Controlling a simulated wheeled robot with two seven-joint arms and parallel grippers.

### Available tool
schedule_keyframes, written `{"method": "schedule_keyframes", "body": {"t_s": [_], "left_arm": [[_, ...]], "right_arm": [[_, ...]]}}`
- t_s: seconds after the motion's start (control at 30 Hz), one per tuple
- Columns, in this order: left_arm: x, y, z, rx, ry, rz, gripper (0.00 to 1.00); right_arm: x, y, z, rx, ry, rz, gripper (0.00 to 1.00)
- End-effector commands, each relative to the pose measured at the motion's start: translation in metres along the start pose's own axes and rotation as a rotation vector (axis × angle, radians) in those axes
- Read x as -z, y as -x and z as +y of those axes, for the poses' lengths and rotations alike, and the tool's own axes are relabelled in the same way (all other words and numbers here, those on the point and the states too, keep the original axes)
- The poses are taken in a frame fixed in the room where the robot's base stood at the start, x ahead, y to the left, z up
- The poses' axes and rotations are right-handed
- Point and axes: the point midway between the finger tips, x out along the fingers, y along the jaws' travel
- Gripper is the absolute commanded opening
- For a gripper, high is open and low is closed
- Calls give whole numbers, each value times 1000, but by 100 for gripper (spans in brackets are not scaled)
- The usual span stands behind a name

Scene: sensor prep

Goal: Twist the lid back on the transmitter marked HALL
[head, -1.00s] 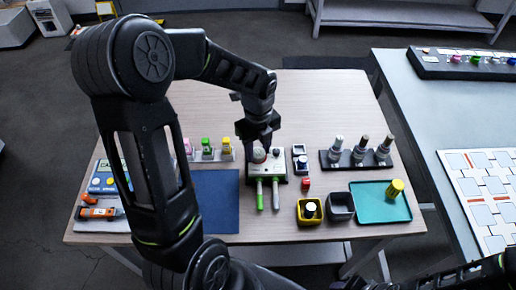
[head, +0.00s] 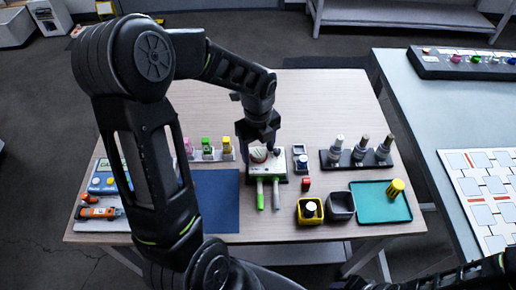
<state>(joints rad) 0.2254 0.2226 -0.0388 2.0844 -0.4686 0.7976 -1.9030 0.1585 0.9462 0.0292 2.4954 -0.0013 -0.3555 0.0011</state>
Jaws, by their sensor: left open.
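The transmitter unit (head: 284,168) is a pale block near the table's middle, with two round heads on top and a green and a white stem pointing toward me. One round whitish head with red on it (head: 258,155) sits at its left. My left gripper (head: 262,148) is open, pointing down just above and around this head; I cannot tell whether it touches. The gripper hides part of the unit's far side. No HALL marking is legible. My right gripper is out of view.
A teal tray (head: 372,211) holds a yellow cylinder (head: 396,187). A dark rack (head: 345,164) holds three upright cylinders. A blue mat (head: 215,205) lies left of the unit. The table's far part is clear.

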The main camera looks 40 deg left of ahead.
Motion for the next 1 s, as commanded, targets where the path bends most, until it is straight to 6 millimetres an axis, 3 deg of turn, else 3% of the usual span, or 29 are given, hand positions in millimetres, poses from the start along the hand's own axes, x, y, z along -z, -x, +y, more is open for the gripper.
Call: {"method": "schedule_keyframes", "body": {"t_s": [0.1,1.0], "left_arm": [[1,0,0,1,-1,1,74],[1,12,0,1,-1,1,74]], "right_arm": [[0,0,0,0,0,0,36],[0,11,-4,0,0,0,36]]}}
